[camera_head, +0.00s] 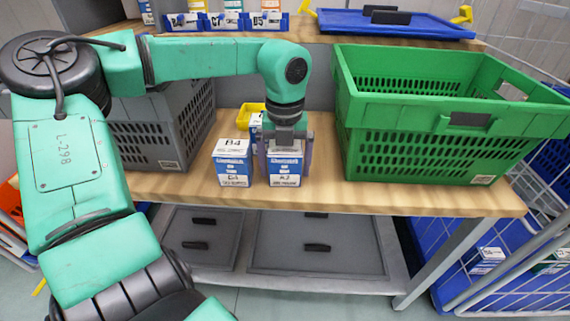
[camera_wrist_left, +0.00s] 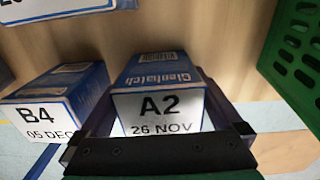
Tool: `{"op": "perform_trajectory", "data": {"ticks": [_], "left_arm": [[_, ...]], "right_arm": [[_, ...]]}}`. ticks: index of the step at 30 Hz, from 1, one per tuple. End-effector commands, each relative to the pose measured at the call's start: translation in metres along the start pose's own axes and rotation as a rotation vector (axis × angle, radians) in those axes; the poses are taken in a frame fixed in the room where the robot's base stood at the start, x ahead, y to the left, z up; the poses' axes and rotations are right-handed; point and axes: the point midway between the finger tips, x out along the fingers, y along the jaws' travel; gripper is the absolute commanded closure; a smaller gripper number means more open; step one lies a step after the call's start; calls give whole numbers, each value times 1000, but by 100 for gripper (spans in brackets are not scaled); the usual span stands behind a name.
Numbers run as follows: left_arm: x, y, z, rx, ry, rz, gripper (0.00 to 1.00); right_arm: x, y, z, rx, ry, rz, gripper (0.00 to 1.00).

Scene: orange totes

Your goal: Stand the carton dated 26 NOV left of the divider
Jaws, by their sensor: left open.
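The carton marked A2, 26 NOV (camera_wrist_left: 160,108) is blue and white and stands upright on the wooden bench. In the head view this carton (camera_head: 285,169) is near the bench's front edge. My left gripper (camera_head: 285,160) points down over it, open, with a finger on each side; it also shows in the left wrist view (camera_wrist_left: 158,118). I cannot tell whether the fingers touch the carton. A second carton, B4, 05 DEC (camera_head: 233,163), stands just left of it. I cannot make out a divider. My right gripper is not in view.
A grey crate (camera_head: 160,130) stands on the bench at the left and a green crate (camera_head: 440,120) at the right. Another carton and a yellow bin (camera_head: 250,112) are behind the cartons. Bare bench (camera_head: 325,185) lies between the A2 carton and the green crate.

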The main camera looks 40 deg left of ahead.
Motion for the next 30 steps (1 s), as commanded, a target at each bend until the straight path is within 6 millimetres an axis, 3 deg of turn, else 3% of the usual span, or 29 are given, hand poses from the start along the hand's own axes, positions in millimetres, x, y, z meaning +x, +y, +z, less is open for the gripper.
{"op": "perform_trajectory", "data": {"ticks": [2,5,9,10,11,17,22,26,30], "left_arm": [[-1,0,0,0,0,0,0],[-1,0,0,0,0,0,34],[-1,0,0,0,0,0,88],[-1,0,0,0,-1,-1,89],[-1,0,0,0,-1,-1,100],[-3,0,0,0,-1,-1,100],[-20,0,1,-1,-3,-2,100],[-53,0,1,-2,-6,-1,100],[-108,0,1,-2,-7,-1,100]], "right_arm": [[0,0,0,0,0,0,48],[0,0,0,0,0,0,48],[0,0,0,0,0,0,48],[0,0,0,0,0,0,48],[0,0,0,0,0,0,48],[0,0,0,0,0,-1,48],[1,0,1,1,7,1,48],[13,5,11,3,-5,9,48],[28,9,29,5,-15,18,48]]}}
